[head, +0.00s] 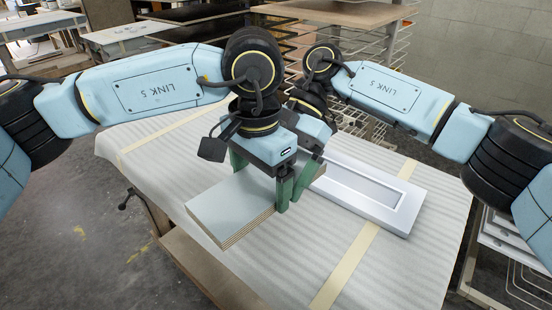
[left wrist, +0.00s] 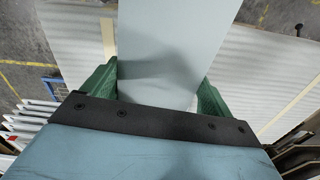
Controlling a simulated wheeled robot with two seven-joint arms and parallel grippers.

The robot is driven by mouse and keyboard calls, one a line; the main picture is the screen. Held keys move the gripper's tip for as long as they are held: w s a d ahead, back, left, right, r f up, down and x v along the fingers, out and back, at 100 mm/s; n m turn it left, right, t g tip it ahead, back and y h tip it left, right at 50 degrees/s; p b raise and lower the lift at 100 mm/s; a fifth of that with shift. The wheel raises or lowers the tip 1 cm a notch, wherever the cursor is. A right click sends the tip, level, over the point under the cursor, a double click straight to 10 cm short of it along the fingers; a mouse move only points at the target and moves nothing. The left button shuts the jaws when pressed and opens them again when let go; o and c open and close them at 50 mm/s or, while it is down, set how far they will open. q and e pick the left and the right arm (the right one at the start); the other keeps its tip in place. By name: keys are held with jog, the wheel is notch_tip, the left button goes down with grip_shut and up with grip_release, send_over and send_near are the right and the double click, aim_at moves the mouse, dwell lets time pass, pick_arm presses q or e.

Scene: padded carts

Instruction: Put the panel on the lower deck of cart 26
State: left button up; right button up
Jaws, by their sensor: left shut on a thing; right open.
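A flat pale grey panel (head: 228,208) with a layered wood edge lies low over, or on, the padded top of the near cart (head: 300,285); I cannot tell if it touches. My left gripper (head: 262,184) is shut on it, with green fingers at its sides. In the left wrist view the panel (left wrist: 180,40) runs between the fingers of this gripper (left wrist: 155,88). My right gripper (head: 308,172) is open close behind the left one, mostly hidden by it. The near cart's wooden lower deck (head: 208,275) shows at its left side. No cart number is readable.
A white framed door piece (head: 375,190) lies on the padding to the right of the panel. Yellow tape strips (head: 345,265) cross the padding. Racks with shelves (head: 340,12) stand behind. Other carts (head: 125,35) are at the back left. Floor at left is clear.

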jog(key=v, duration=1)
jog(key=shift+w+d+r, duration=0.15)
jog(key=shift+w+r, duration=0.05)
jog(key=shift+r, duration=0.05)
pick_arm(q)
jog(key=shift+c, duration=0.4)
pick_arm(e)
jog(key=w+d+f+m+t+y, duration=0.25)
jog(key=d+m, duration=0.25)
jog(key=d, duration=0.5)
jog(key=x, duration=1.2)
jog(key=shift+s+d+f, duration=0.2)
jog(key=shift+s+d, duration=0.05)
jog(key=shift+s, duration=0.1)
pick_arm(q)
jog(key=w+d+f+m, duration=0.4)
jog(key=shift+d+f+m, duration=0.15)
jog(key=shift+f+m, duration=0.15)
jog(key=shift+f, duration=0.1)
